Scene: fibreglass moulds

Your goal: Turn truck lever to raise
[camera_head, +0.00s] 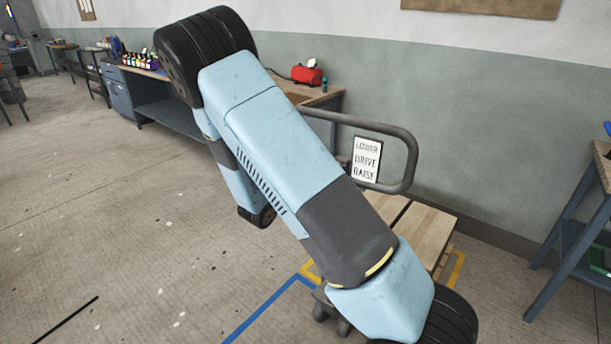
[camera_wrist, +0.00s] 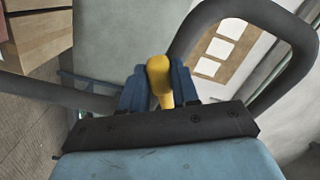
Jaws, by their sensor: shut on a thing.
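The truck lever (camera_wrist: 159,75) has a yellow knob and shows in the wrist view between the two blue fingers of my gripper (camera_wrist: 160,92). My gripper is shut on it. In the head view my arm covers the gripper and the lever. The truck's grey tube handle (camera_head: 412,150) rises behind my arm, and it also shows in the wrist view (camera_wrist: 300,80). A white sign (camera_head: 366,159) reading LOWER, DRIVE, RAISE is fixed within the handle loop. How far the lever is turned I cannot tell.
A workbench (camera_head: 170,105) with a red tank (camera_head: 308,75) stands along the wall. A blue-legged table (camera_head: 575,225) stands at right. The floor at left is mostly clear.

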